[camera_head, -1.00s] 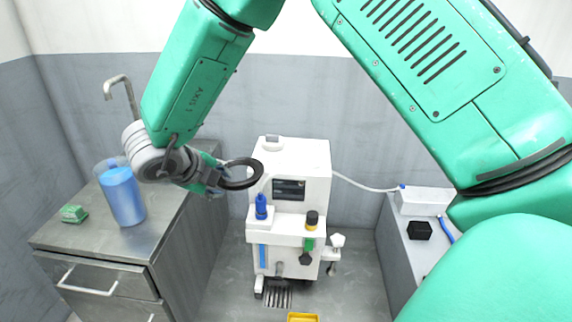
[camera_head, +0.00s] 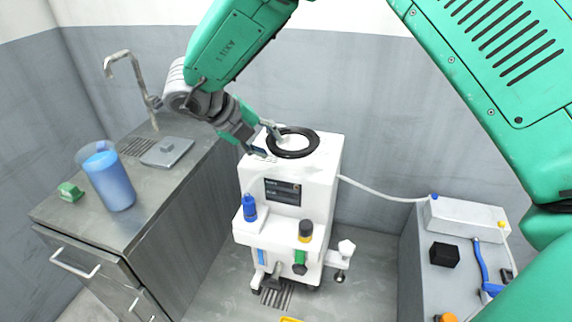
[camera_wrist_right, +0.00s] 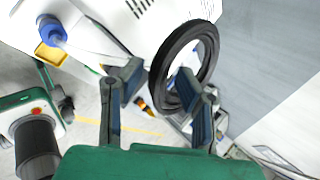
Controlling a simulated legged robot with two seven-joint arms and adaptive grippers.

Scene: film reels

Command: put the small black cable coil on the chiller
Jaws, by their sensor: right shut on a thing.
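The small black cable coil (camera_head: 294,155) is a black ring at the top of the white chiller (camera_head: 314,182). A round white part of the chiller's top shows through the ring. I cannot tell whether the coil touches the top or is just above it. My right gripper (camera_head: 269,143) is at the left side of the coil, with its fingers on the ring's edge, shut on it. In the right wrist view the coil (camera_wrist_right: 160,74) stands by the blue-grey fingers, with the white chiller (camera_wrist_right: 115,32) behind. My left gripper is not in view.
A steel counter (camera_head: 150,205) at the left carries a blue jug (camera_head: 109,182), a green block (camera_head: 69,191) and a tap (camera_head: 122,58). At the right, a bench holds a white box (camera_head: 465,215) and a black cube (camera_head: 444,254). A white hose (camera_head: 380,192) joins box and chiller.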

